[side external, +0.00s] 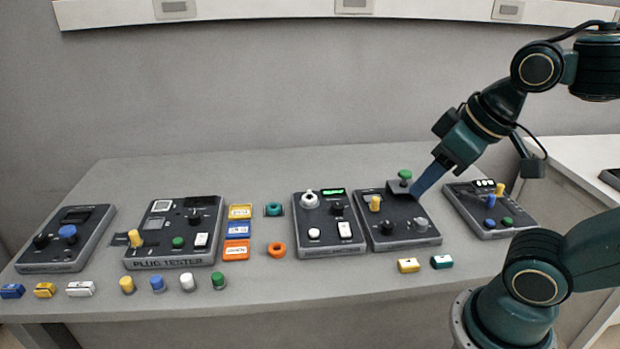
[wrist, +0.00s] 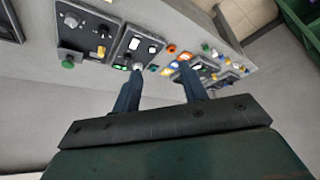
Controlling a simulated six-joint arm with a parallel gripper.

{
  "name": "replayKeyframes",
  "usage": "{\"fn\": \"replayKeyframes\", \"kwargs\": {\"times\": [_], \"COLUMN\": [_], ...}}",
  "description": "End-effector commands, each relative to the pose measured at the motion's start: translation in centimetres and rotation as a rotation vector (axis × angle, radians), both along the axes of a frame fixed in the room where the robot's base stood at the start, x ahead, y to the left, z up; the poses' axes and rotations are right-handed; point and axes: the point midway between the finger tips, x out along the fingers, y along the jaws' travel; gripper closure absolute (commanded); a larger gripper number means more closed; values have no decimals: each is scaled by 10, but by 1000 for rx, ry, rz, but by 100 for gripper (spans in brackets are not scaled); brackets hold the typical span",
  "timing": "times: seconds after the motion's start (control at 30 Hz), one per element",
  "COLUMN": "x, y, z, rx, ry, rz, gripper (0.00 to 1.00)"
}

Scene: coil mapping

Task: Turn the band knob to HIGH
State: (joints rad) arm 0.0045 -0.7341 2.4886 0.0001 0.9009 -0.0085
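A dark panel box (side external: 325,249) in the middle of the table has a lit green display (side external: 333,191), a white ring-shaped part (side external: 310,199), a black knob (side external: 338,209), a white button and a white rocker. No label is readable, so I cannot tell for sure which knob is the band knob or where it points. The same box (wrist: 126,52) shows small in the wrist view, beyond the left finger. My gripper (side external: 415,195) appears in front of the neighbouring box in the side view. In the wrist view my gripper (wrist: 160,69) has its fingers wide apart, with nothing between them.
The neighbouring box (side external: 385,244) has a raised green knob (side external: 405,175) and a yellow knob. Another box (side external: 490,208) lies right, two more left. Small coloured blocks line the front.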

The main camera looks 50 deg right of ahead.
Motion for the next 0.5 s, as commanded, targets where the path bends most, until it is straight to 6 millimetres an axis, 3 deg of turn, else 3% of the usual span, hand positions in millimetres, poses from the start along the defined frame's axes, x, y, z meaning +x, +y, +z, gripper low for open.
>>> {"fn": "replayKeyframes", "kwargs": {"times": [0.27, 0.5], "x": [29, 72], "y": [-8, -23], "z": [8, 12], "rx": [-25, -54], "ry": [53, 124], "rz": [15, 45], "gripper": [48, 48]}}
